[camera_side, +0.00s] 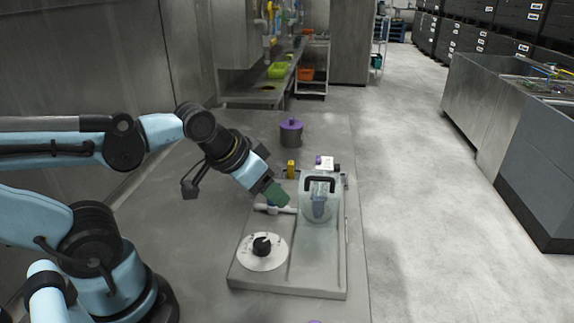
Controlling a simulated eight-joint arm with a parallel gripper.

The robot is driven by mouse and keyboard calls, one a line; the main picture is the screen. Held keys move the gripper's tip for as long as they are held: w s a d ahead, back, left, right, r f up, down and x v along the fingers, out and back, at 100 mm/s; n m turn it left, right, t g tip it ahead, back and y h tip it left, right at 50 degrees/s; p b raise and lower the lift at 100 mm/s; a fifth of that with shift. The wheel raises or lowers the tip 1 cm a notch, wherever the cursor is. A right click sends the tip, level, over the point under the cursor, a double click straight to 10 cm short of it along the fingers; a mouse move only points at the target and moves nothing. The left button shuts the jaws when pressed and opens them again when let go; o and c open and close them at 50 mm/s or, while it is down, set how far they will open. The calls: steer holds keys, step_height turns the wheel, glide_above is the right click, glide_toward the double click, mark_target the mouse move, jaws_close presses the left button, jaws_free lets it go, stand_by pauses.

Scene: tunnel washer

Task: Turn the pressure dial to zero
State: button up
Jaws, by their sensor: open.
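The pressure dial is a black knob (262,245) on a round white plate (257,261), set at the front left of a grey panel (312,291). The plate's markings are too small to read, so the knob's setting cannot be told. My gripper (277,195) is above the panel, behind the dial and slightly to its right, apart from the knob. Its green fingertips point down and right, close to a white rod-like part (290,210) on the panel. Nothing is visibly held. The gap between the fingers is hard to see from this side.
A clear cylinder with a black handle (320,183) stands on the panel right of my gripper. A small yellow part (291,168) is at the panel's back. A grey canister with a purple lid (291,126) stands behind. The panel's front right is clear.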

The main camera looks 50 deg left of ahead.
mark_target(261, 242)
steer(key=shift+s+d+f+m+g, duration=0.25)
steer(key=shift+s+f+m+g, duration=0.2)
steer(key=shift+f+m+g, duration=1.6)
steer(key=shift+s+d+f+m+g, duration=0.35)
steer(key=shift+f+m, duration=1.05)
steer(key=shift+m, duration=1.75)
steer(key=shift+s+d+f+m+g, duration=0.1)
steer(key=shift+s+f+m+g, duration=0.45)
steer(key=shift+f+m+g, duration=1.1)
steer(key=shift+m+t, duration=0.55)
steer(key=shift+m, duration=0.4)
steer(key=c, duration=1)
